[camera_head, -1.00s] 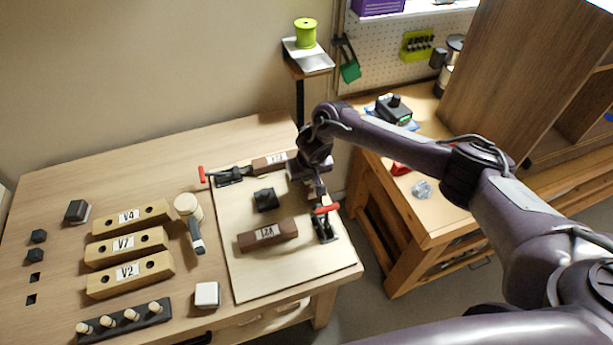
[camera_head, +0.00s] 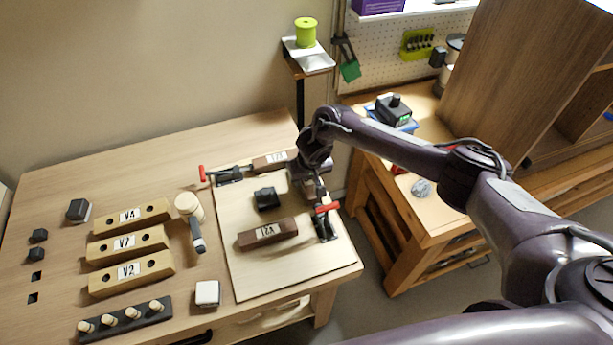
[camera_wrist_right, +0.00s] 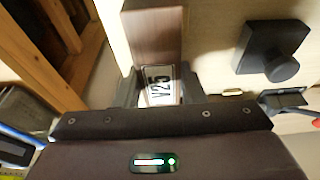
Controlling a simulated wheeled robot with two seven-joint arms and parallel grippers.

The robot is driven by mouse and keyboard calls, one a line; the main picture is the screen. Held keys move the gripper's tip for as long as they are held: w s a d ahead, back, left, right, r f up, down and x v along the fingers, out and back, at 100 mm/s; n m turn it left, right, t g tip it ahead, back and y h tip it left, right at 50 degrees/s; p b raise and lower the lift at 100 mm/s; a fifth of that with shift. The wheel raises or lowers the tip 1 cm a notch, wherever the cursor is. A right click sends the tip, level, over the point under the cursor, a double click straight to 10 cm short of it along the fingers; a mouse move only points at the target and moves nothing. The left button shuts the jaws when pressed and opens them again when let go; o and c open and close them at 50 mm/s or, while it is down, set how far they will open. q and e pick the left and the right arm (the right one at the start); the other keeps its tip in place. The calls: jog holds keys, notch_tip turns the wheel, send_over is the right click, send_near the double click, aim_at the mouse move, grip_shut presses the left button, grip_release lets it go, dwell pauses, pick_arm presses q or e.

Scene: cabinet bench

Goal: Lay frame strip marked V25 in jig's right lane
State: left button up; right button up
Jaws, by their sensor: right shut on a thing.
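My right gripper (camera_head: 312,182) is over the right side of the pale jig board (camera_head: 285,282). In the right wrist view it is shut on the dark brown strip marked V25 (camera_wrist_right: 152,35), whose label sits between the fingers. The head view hides most of this strip behind the gripper, and I cannot tell whether it touches the board. One brown strip (camera_head: 268,233) lies at the board's near part; another (camera_head: 268,161) lies at its far edge, its label hard to read. My left gripper is out of view.
A black knobbed block (camera_head: 266,198) stands mid-board, also in the wrist view (camera_wrist_right: 270,50). Red-handled clamps stand at the far left (camera_head: 230,175) and right (camera_head: 325,222). A mallet (camera_head: 190,215) and tan blocks V4 (camera_head: 155,213), V7 (camera_head: 150,240), V2 (camera_head: 155,268) lie left.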

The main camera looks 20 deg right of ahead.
jog(key=shift+s+f, duration=0.2)
jog(key=shift+f, duration=0.1)
dwell(0.4)
